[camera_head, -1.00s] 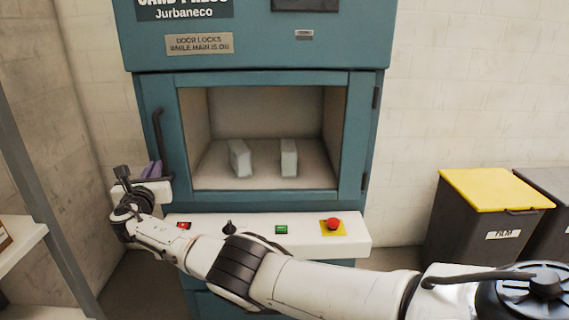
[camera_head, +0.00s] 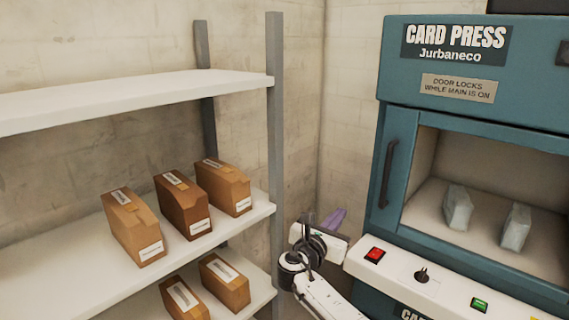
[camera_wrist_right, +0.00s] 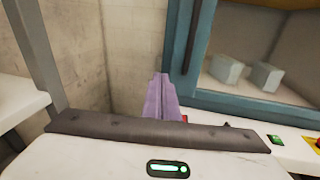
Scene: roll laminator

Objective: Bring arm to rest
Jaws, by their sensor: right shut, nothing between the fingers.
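My right gripper (camera_head: 335,217) is shut and empty, its purple fingers together. It is in front of the left side of the teal card press (camera_head: 437,92), left of the dark door handle (camera_head: 388,173) and above the left end of the white control panel (camera_head: 393,272). In the right wrist view the shut fingers (camera_wrist_right: 160,98) point ahead, with the press frame (camera_wrist_right: 181,62) and the grey wall corner around them. I cannot tell how far they are from the press. My left gripper is not in view.
The panel has a red switch (camera_head: 374,254), a black knob (camera_head: 421,275) and a green button (camera_head: 479,304). Two grey blocks stand inside the press, one at its left (camera_head: 457,209). A white shelf unit (camera_head: 90,283) with several brown boxes stands at left. The wall corner lies between.

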